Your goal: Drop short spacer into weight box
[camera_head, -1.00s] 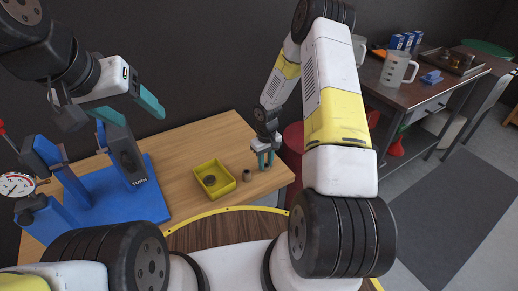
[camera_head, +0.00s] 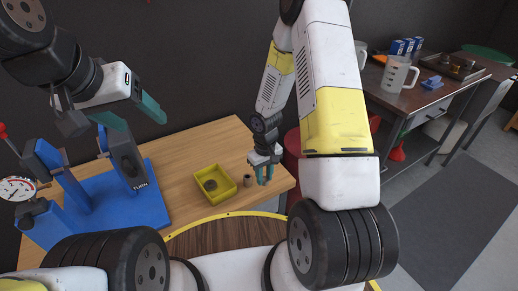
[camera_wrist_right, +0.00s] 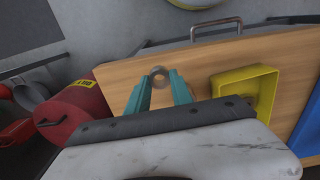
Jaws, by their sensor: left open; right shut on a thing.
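The yellow weight box (camera_head: 232,190) sits open on the wooden table, with a dark round piece (camera_head: 210,185) inside. My right gripper (camera_head: 264,176) is right of the box, near the table's right edge. In the right wrist view it is shut on a small grey ring (camera_wrist_right: 160,72), the short spacer, between its fingertips; the box (camera_wrist_right: 270,88) lies to its right. The head view barely shows the held piece. A small brown tube (camera_head: 247,180) stands on the table between box and gripper. My left gripper (camera_head: 130,114) is open and empty above the blue stand.
A red drum (camera_head: 291,155) stands beyond the right edge. Bare wood (camera_head: 195,160) lies behind the box.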

